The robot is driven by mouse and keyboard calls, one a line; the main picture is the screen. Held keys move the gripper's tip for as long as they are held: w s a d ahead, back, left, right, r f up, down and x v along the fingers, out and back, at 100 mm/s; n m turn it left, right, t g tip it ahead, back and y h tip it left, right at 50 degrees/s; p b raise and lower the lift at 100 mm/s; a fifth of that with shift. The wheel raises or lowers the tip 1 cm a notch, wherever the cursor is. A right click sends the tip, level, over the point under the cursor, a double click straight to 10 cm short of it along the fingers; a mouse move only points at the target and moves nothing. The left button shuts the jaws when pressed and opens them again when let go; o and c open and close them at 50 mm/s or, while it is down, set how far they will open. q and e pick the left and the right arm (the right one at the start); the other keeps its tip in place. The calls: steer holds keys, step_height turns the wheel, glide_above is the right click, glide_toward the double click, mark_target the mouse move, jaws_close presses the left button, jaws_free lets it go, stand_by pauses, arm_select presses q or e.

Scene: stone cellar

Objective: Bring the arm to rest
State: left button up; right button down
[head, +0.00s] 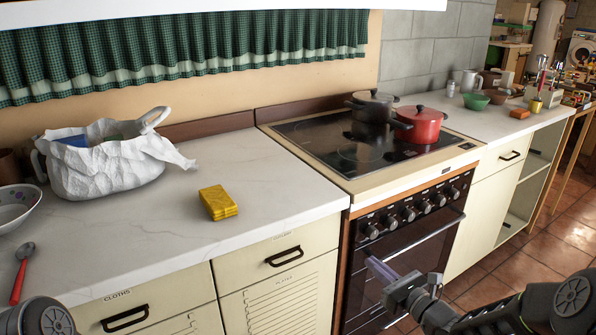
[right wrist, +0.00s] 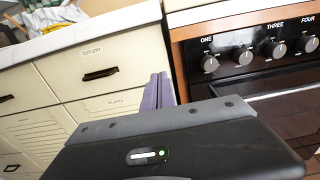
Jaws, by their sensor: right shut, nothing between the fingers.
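My right gripper (head: 380,268) is in front of the oven door in the head view, in the air below the stove knobs. Its purple fingers are shut with nothing between them. In the right wrist view the shut fingers (right wrist: 160,92) point toward the edge between the cream drawers and the oven. My right arm comes in from the lower right. Of my left arm only a dark rounded link shows at the bottom left corner; its gripper is not seen.
On the left worktop (head: 270,190) are a white bag (head: 105,170), a yellow sponge (head: 218,203), a bowl (head: 14,208) and a red-handled spoon (head: 20,275). The cooker (head: 400,240) bears a grey pot (head: 372,108) and a red pot (head: 425,124). Tiled floor is open at right.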

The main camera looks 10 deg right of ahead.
steer(key=s+a+f+n+g+p, duration=0.1)
steer(key=s+a+f+n+g, duration=0.35)
steer(key=s+f, duration=0.25)
steer(key=s+a+f+n+g+p, duration=0.1)
steer(key=s+a+f+n+g, duration=0.2)
steer(key=s+f+n+g, duration=0.35)
steer(key=s+a+f+n+g, duration=0.3)
steer(key=s+f, duration=0.5)
steer(key=f, duration=0.1)
steer(key=s+a+r+n+g+h+p, duration=0.1)
steer(key=s+a+r+n+h+p, duration=0.1)
steer(key=s+a+n+p, duration=0.5)
steer(key=s+a+n, duration=0.5)
steer(key=n, duration=0.3)
steer(key=shift+s+n+g, duration=0.25)
steer(key=shift+n+g, duration=0.15)
